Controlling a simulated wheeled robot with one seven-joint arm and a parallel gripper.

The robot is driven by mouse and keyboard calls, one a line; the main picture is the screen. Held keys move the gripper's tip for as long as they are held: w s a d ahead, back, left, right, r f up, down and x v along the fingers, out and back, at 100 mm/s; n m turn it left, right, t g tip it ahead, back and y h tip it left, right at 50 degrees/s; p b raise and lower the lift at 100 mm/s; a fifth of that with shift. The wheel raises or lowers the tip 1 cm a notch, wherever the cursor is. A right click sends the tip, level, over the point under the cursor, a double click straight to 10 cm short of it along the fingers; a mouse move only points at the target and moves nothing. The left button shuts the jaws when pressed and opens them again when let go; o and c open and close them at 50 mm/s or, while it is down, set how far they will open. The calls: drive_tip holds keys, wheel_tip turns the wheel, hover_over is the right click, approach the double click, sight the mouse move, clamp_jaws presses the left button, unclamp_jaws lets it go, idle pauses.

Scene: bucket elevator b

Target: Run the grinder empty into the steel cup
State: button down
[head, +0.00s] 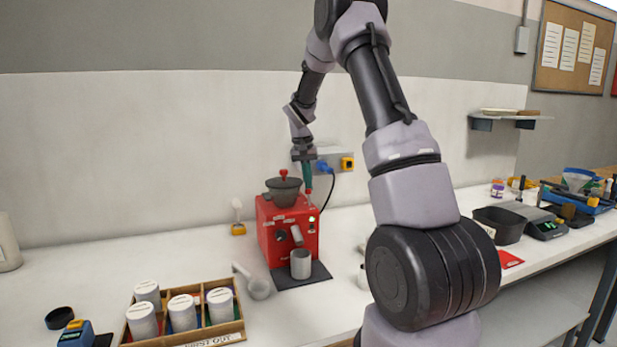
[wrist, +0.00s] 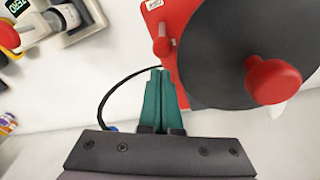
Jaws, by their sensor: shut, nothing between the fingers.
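The red grinder (head: 287,230) stands on the bench with a dark lidded hopper (head: 283,190) on top; the lid has a red knob. The steel cup (head: 300,264) stands upright on a dark mat below the grinder's spout. My gripper (head: 308,188) is above the grinder's right side, fingers pointing down, shut and empty. In the wrist view the teal fingers (wrist: 159,72) are together, just short of a small red lever (wrist: 162,44) beside the hopper lid (wrist: 230,50). I cannot tell whether they touch the lever. The cup is not in the wrist view.
A wooden tray (head: 185,341) of white jars and a metal scoop (head: 259,289) lie front left. A blue plug (head: 323,167) and black cable hang behind the grinder. A dark bin (head: 499,225) and scale (head: 547,230) stand right. My arm hides part of the bench.

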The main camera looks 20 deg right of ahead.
drive_tip(key=shift+s+a, duration=0.25)
drive_tip(key=shift+s, duration=0.3)
drive_tip(key=shift+s+r+t, duration=0.15)
drive_tip(key=shift+s+t, duration=0.05)
drive_tip(key=shift+t, duration=0.2)
drive_tip(key=shift+s+r+t, duration=0.15)
drive_tip(key=shift+s+t, duration=0.35)
drive_tip(key=shift+t, duration=0.2)
drive_tip(key=shift+s+r+t, duration=0.1)
drive_tip(key=shift+s+t, duration=0.15)
drive_tip(key=shift+t, duration=0.05)
drive_tip(key=shift+s+r, duration=0.1)
drive_tip(key=shift+s, duration=0.9)
drive_tip(key=shift+w, duration=0.15)
